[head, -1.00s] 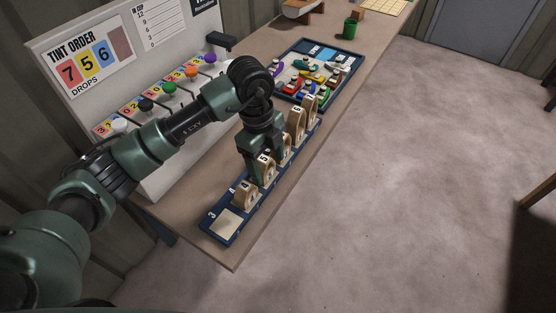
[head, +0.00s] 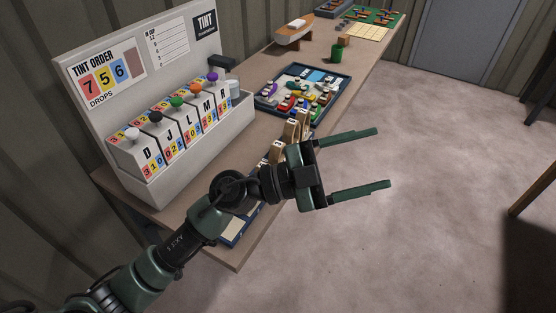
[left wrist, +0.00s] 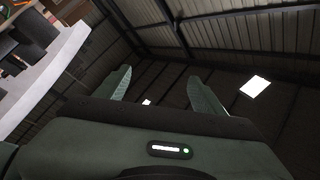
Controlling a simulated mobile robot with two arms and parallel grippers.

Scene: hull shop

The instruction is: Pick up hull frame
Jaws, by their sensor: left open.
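Several pale wooden hull frames (head: 290,131) stand upright in a blue numbered rack (head: 231,240) along the bench's front edge. My left arm and gripper hide the rack's middle and part of the frames. My left gripper (head: 382,158) is open, its two green fingers spread wide and pointing right, over the floor beyond the bench edge. Nothing is between the fingers. In the left wrist view the open fingers (left wrist: 160,76) show against the dark roof, with no frame between them. My right gripper is not in view.
A tint dispenser (head: 185,175) with knobs stands at the bench's left. Behind the rack is a blue tray (head: 339,92) of small coloured parts. A green cup (head: 337,52) and a model hull (head: 294,30) stand farther back.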

